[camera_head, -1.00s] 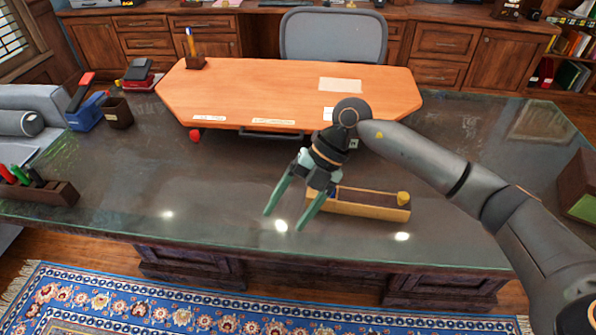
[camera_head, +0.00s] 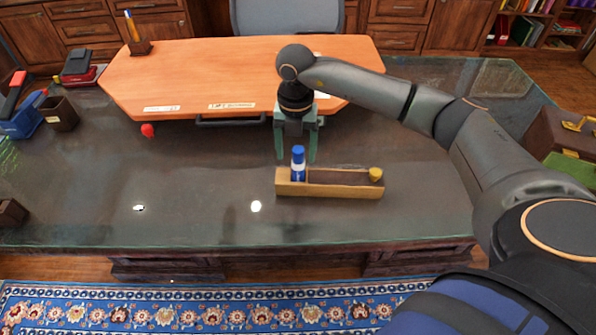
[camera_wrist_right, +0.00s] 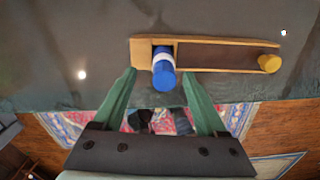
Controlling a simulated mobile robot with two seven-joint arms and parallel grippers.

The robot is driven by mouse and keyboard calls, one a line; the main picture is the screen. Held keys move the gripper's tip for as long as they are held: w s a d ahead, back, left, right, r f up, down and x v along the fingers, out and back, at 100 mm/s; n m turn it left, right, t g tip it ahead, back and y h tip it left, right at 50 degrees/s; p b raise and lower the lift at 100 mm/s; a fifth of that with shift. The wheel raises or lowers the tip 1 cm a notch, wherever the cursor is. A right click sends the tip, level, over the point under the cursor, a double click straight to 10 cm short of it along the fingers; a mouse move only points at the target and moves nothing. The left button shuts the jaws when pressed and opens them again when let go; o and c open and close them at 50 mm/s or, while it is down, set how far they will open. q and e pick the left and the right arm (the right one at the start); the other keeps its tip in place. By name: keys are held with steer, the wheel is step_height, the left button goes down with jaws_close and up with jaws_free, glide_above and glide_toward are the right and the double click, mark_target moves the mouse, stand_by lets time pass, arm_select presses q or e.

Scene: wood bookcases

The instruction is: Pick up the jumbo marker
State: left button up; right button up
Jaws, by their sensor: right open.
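The jumbo marker, a blue-and-white cylinder (camera_head: 298,164), stands upright in the left end of a wooden tray (camera_head: 328,191) on the desk. The marker also shows in the right wrist view (camera_wrist_right: 163,74), blue end toward the camera, in the tray (camera_wrist_right: 228,42). My right gripper (camera_head: 297,155) is open and empty, its green fingers pointing down behind the marker in the head view. In the right wrist view, the marker shows between the fingertips of the right gripper (camera_wrist_right: 159,76); I cannot tell how far they are from it. My left gripper is not in view.
A yellow item (camera_head: 375,174) sits at the tray's right end. The dark glass-topped desk (camera_head: 200,200) is mostly clear around the tray. An orange wooden board (camera_head: 210,75) lies behind, with a small red object (camera_head: 147,130) near its front left. Boxes stand at the far right.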

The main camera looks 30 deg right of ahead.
mark_target(298, 165)
steer(key=f, duration=0.5)
steer(key=shift+d, duration=0.25)
steer(key=shift+c, duration=0.3)
jaws_close()
